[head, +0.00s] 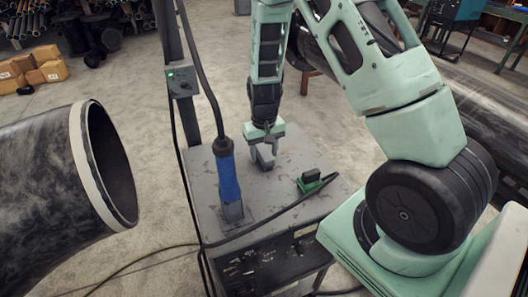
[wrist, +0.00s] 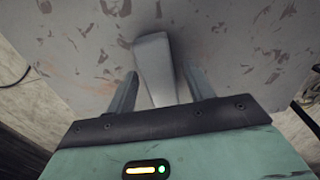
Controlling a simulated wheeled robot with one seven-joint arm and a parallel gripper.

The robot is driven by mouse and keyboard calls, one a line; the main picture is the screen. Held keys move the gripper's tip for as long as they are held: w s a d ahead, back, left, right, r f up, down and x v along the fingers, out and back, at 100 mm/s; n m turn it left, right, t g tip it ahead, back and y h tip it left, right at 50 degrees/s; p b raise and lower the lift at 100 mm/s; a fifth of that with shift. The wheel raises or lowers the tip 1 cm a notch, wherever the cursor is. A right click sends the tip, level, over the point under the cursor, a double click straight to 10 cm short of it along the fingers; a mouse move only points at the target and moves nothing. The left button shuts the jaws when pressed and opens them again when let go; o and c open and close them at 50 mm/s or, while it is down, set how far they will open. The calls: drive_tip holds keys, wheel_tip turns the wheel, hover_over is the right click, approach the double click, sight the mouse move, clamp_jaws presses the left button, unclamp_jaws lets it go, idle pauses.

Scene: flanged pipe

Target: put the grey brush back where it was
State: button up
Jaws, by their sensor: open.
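The grey brush (head: 265,160) is a small grey block-like piece on the top of the grey cart (head: 285,143). My gripper (head: 263,146) is just above it, pointing down. In the wrist view the grey brush (wrist: 154,62) lies between the two fingers of my gripper (wrist: 159,78), with a gap on each side. The fingers are open, and the brush appears to rest on the worn cart top. Its near end is hidden by the gripper body, and I cannot tell its full shape.
A blue-handled tool (head: 227,178) with a thick cable stands upright at the cart's left. A green and black piece (head: 313,179) lies to the right, beside a black cable. A large black pipe (head: 45,195) is left of the cart. Cardboard boxes (head: 35,66) sit behind.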

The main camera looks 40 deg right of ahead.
sight(264, 151)
wheel_tip(264, 151, up, 12)
drive_tip(key=b, duration=0.2)
drive_tip(key=shift+f, duration=0.1)
idle(0.6)
